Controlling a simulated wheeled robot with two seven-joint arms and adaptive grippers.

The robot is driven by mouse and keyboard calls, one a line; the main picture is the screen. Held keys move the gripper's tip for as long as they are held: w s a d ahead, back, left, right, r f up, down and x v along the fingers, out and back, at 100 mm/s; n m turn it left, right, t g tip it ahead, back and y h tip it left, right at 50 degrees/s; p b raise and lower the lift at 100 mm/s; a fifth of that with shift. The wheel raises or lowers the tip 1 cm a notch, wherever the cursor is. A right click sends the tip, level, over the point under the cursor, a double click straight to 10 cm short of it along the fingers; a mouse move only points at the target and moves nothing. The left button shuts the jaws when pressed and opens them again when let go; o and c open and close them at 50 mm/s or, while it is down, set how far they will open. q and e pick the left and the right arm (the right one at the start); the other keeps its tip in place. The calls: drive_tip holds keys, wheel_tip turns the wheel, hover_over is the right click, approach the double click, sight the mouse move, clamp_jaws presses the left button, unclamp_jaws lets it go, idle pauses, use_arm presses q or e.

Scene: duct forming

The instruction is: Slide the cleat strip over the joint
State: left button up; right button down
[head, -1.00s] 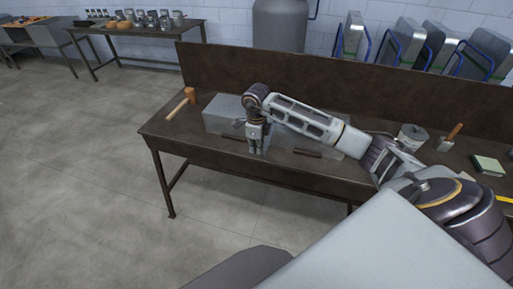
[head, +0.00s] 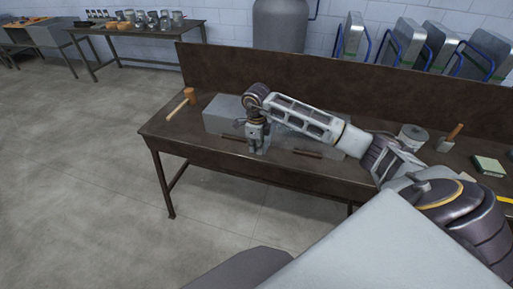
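A grey sheet-metal duct (head: 221,114) lies on the dark workbench, partly hidden behind my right arm. My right gripper (head: 258,151) points down in front of the duct, near the bench's front edge. Its fingers are too small to tell whether they are open or shut, or whether they hold anything. One thin dark strip (head: 232,138) lies just left of the gripper, and another (head: 307,153) lies to its right. I cannot tell which, if either, is the cleat strip. The joint is not clearly visible. My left gripper is not in view.
A mallet (head: 188,98) lies at the bench's left end. A metal can (head: 411,135), a wooden-handled tool (head: 451,136) and a small pale-topped block (head: 488,165) stand to the right. A raised back panel (head: 330,80) closes the bench's rear.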

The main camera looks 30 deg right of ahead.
drive_tip(key=shift+w+d+b, duration=0.45)
drive_tip(key=shift+d+b, duration=0.05)
idle(1.2)
drive_tip(key=shift+w+d, duration=0.2)
drive_tip(key=shift+d, duration=0.05)
idle(0.6)
drive_tip(key=shift+w+d+b, duration=0.2)
drive_tip(key=shift+b, duration=0.15)
drive_tip(key=shift+w+d, duration=0.15)
drive_tip(key=shift+d, duration=0.05)
idle(0.3)
idle(0.6)
drive_tip(key=shift+w+d+b, duration=0.25)
drive_tip(key=shift+b, duration=0.05)
idle(0.4)
